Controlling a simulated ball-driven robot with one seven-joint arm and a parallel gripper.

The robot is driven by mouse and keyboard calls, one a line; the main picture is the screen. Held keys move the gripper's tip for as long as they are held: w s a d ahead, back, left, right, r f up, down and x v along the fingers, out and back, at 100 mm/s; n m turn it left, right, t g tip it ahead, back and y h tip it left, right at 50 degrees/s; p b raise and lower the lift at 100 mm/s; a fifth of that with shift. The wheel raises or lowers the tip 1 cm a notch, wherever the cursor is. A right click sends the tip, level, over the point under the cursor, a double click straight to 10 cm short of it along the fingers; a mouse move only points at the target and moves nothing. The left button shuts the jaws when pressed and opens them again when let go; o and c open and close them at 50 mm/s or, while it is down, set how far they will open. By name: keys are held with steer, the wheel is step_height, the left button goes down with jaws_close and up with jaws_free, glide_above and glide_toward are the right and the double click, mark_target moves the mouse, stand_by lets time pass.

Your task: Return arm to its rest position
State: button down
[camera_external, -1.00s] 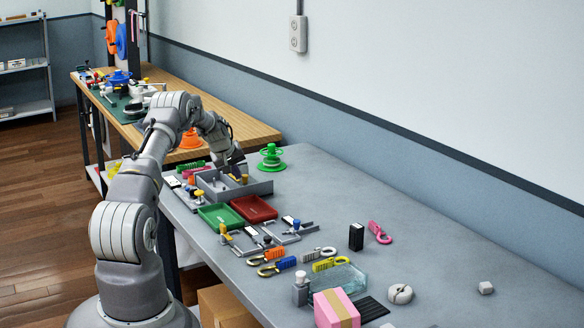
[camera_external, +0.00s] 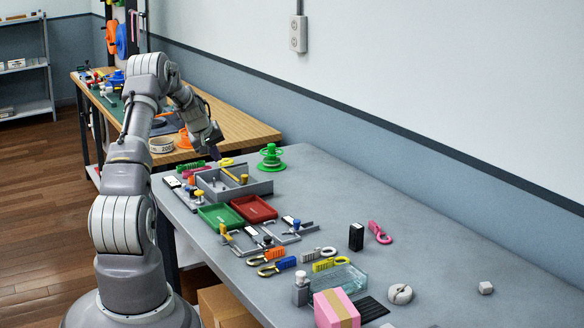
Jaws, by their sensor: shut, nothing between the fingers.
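My arm rises at the left of the external view and bends over the far left part of the grey table (camera_external: 350,215). My gripper (camera_external: 216,156) hangs from the wrist above the grey divided tray (camera_external: 262,187), tilted down, with nothing seen in it. The gap between its fingers is very small in this view. Small yellow pieces (camera_external: 243,179) lie in or at the tray below the gripper.
A green spool (camera_external: 271,158) stands behind the tray. Green (camera_external: 217,215) and red (camera_external: 262,208) trays lie in front of it. The right back of the table is open.

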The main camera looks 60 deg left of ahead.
steer(key=shift+v, duration=0.9)
